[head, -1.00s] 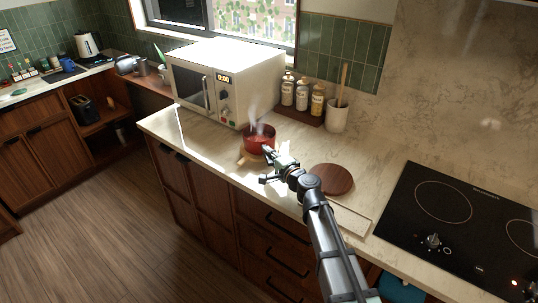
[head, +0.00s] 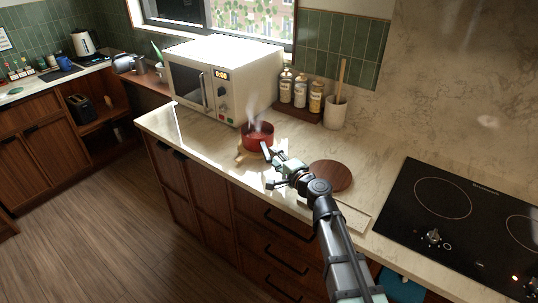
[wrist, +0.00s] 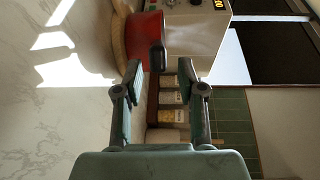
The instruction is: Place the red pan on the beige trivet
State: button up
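The red pan (head: 258,140) sits upright on the beige trivet (head: 243,153) on the counter, with steam rising from it. In the wrist view, which is turned sideways, the pan (wrist: 147,38) rests against the face of the trivet (wrist: 118,36), and its dark handle (wrist: 157,56) points towards my gripper. My gripper (wrist: 163,76) is open and empty, its two fingers well apart. The handle end lies just beyond the fingertips, apart from them. In the head view my gripper (head: 268,167) is at the near right of the pan. The trivet is mostly hidden under the pan.
A white microwave (head: 225,80) stands behind the pan. Several bottles (head: 300,92) and a utensil crock (head: 336,112) stand at the back. A round brown board (head: 331,175) lies right of my gripper, and the black cooktop (head: 450,215) is further right.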

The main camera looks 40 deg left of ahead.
jog(key=b+v, duration=0.1)
jog(key=v, duration=0.6)
jog(key=shift+s, duration=0.1)
